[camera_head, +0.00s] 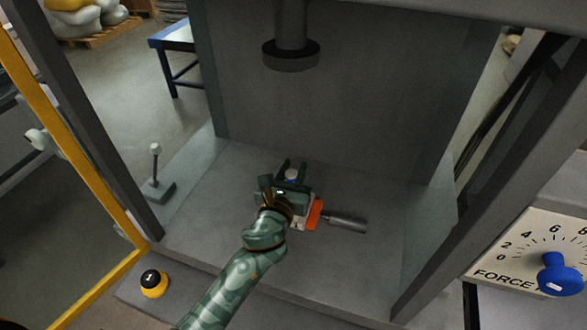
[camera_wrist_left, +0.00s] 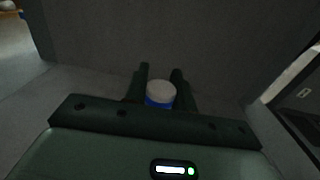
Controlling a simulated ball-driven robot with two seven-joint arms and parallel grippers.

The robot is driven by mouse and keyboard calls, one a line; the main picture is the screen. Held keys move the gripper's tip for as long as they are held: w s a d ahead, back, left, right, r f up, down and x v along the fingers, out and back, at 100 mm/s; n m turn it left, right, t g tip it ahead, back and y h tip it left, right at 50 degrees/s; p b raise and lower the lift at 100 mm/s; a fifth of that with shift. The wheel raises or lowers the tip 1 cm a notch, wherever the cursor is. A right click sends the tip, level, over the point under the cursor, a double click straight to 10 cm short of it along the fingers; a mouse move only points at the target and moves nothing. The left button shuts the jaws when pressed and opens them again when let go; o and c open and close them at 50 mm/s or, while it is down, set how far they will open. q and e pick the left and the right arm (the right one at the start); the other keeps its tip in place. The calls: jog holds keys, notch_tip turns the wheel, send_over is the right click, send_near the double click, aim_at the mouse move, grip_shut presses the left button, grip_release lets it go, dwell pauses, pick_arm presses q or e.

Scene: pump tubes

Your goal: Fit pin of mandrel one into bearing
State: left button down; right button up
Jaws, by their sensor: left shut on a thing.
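My left gripper (camera_head: 290,172) is low over the floor of the press bay, shut around a small round piece (camera_head: 292,175) with a pale top and blue band. In the left wrist view the round piece (camera_wrist_left: 160,92) stands between the two dark fingers (camera_wrist_left: 160,85). I cannot tell whether it is the mandrel's pin or another part. An orange block (camera_head: 314,213) and a grey cylinder (camera_head: 345,223) lie just right of the gripper, partly hidden by it. The bearing cannot be made out. My right gripper is not in view.
A dark press ram (camera_head: 290,52) hangs above and behind the gripper. Grey posts and clear side panels bound the bay. A force dial (camera_head: 540,250) with a blue knob (camera_head: 561,274) is at right. A yellow-based black button (camera_head: 153,283) sits front left. The bay floor (camera_head: 215,210) is largely clear.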

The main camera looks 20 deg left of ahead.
pick_arm(q)
jog(key=shift+f+b, duration=0.4)
jog(key=shift+f, duration=0.15)
jog(key=c, duration=1.1)
grip_release()
notch_tip(320, 180, up, 4)
jog(key=p, duration=0.3)
jog(key=s+d+r+p, duration=0.1)
jog(key=s+r, duration=0.2)
jog(key=s, duration=0.1)
jog(key=s+d+r+p, duration=0.1)
jog(key=s+r+p, duration=0.1)
jog(key=s, duration=0.3)
jog(key=s+d+r+p, duration=0.1)
jog(key=s+r+p, duration=0.1)
jog(key=s+r, duration=0.2)
jog(key=shift+s+d, duration=0.3)
jog(key=shift+d, duration=0.1)
